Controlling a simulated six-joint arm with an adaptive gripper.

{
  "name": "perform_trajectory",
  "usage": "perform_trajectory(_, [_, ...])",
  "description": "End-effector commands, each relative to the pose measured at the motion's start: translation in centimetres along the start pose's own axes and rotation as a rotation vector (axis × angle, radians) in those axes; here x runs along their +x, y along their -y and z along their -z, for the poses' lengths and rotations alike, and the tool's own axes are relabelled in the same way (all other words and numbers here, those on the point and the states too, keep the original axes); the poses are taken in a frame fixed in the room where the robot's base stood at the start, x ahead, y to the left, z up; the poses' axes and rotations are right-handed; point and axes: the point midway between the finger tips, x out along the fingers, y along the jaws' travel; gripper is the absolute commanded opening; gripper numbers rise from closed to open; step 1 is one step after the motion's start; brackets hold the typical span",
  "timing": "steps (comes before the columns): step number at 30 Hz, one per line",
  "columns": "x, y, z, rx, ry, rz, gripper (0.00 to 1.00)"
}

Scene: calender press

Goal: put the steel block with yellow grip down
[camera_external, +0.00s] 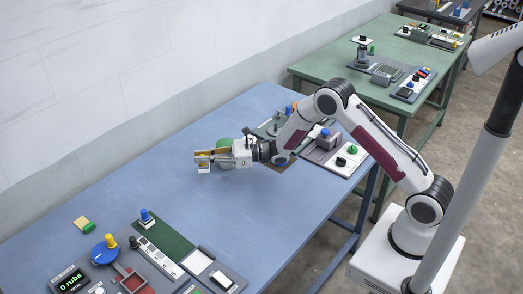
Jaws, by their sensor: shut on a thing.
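My gripper (206,159) reaches left over the blue table (130,175), with its fingers pointing left. It is shut on the steel block with yellow grip (206,152), of which yellowish parts show between the fingers. The fingers hide much of the block. It appears held above the table, but I cannot tell how high. A round green thing (229,160) shows just behind my gripper, partly hidden by it.
At the front left are a press panel with a display (72,281), a blue disc (105,252), a green block (88,227) and a blue knob (146,215). More devices (347,158) stand on the right. The table's middle is clear.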

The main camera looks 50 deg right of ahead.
Motion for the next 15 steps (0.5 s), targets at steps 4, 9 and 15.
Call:
perform_trajectory(4, [0.01,0.00,1.03,0.000,0.001,0.000,0.00])
perform_trajectory(9, [0.01,0.00,1.20,0.000,0.001,-0.001,0.00])
perform_trajectory(15, [0.01,0.00,1.21,0.000,0.001,-0.001,0.00])
